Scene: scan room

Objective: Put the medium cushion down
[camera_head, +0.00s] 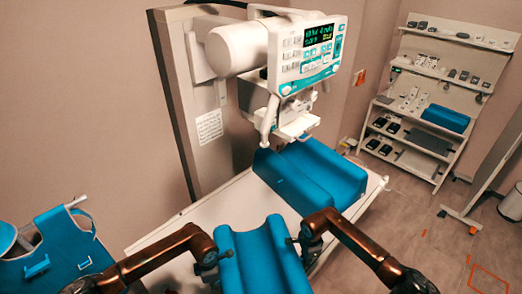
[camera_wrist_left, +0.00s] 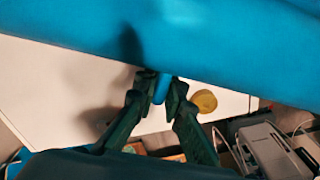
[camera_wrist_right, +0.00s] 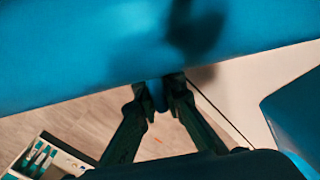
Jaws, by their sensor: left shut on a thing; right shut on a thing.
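A blue cushion with a groove along its middle (camera_head: 262,262) is held between my two grippers over the near end of the white table (camera_head: 215,208). I cannot tell whether it touches the table. My left gripper (camera_head: 222,256) is shut on a small blue tab on its left side; the left wrist view shows this tab (camera_wrist_left: 161,88) between the fingers. My right gripper (camera_head: 292,241) is shut on a matching tab (camera_wrist_right: 157,92) on the right side. The cushion (camera_wrist_left: 220,40) spans the top of both wrist views (camera_wrist_right: 90,50).
Another, larger blue cushion (camera_head: 325,172) lies further along the table, beneath the white scanner head (camera_head: 300,55). A blue chair-like item (camera_head: 65,245) stands at left. Shelves (camera_head: 440,85) with small items stand at the back right. The floor (camera_head: 405,215) right of the table is mostly open.

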